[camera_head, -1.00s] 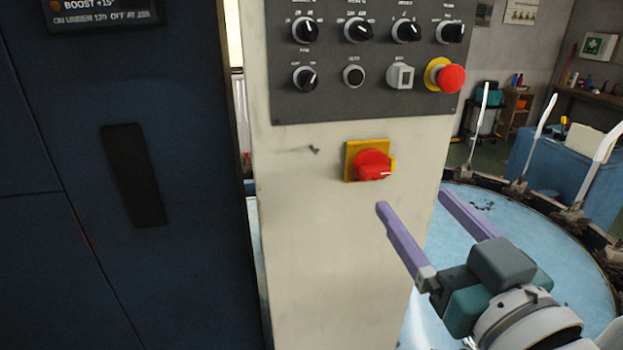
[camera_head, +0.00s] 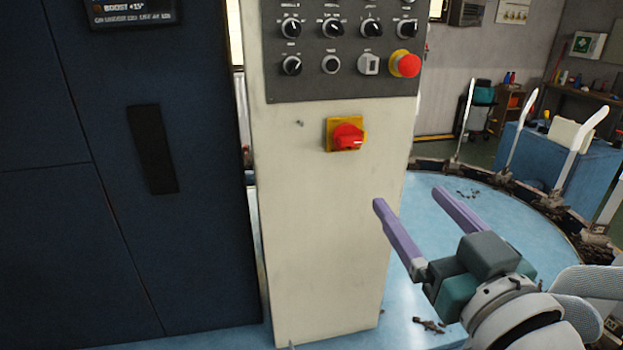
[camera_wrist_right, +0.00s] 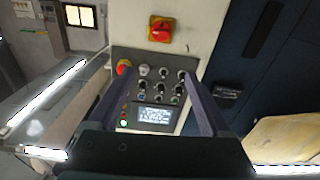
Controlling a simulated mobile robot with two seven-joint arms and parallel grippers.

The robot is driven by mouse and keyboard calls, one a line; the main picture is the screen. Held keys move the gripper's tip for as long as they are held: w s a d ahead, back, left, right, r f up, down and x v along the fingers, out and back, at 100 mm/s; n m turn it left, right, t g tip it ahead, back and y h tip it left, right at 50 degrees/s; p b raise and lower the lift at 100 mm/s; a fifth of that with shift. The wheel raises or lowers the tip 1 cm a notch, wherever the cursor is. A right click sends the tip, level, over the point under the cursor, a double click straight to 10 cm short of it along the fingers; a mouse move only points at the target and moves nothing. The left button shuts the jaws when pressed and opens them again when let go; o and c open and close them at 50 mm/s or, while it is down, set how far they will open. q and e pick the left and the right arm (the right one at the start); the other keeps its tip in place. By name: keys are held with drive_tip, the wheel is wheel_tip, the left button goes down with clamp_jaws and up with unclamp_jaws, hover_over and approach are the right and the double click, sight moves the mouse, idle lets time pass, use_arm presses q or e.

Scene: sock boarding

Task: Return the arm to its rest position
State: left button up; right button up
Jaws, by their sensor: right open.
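My right gripper (camera_head: 407,217) is open and empty in the head view, at the lower right. Its two purple fingers point up and left and are apart from the cream control column (camera_head: 325,215) behind them. In the right wrist view the two dark fingers (camera_wrist_right: 150,108) stand wide apart, with the control panel (camera_wrist_right: 146,88) between and beyond them. My left gripper is not in view.
The panel carries black knobs and a red emergency button (camera_head: 405,65). Below it is a red rotary switch (camera_head: 347,137) on a yellow plate. A dark blue cabinet (camera_head: 80,230) stands left. A blue round table (camera_head: 450,240) with upright white forms (camera_head: 511,129) lies right.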

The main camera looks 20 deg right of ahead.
drive_tip(key=shift+w, duration=0.2)
drive_tip(key=s+a+f+n+g+y, duration=0.2)
drive_tip(key=s+a+f+g, duration=0.2)
drive_tip(key=s+g, duration=0.4)
drive_tip(key=s+a+f+n+g+y, duration=0.2)
drive_tip(key=s+a+f+g, duration=0.15)
drive_tip(key=s+g, duration=0.4)
drive_tip(key=w+p+v, duration=0.3)
drive_tip(key=p+v, duration=2.1)
drive_tip(key=shift+a+r+t, duration=0.2)
drive_tip(key=shift+r+t, duration=0.25)
drive_tip(key=shift+r, duration=0.15)
drive_tip(key=shift+w+f, duration=0.1)
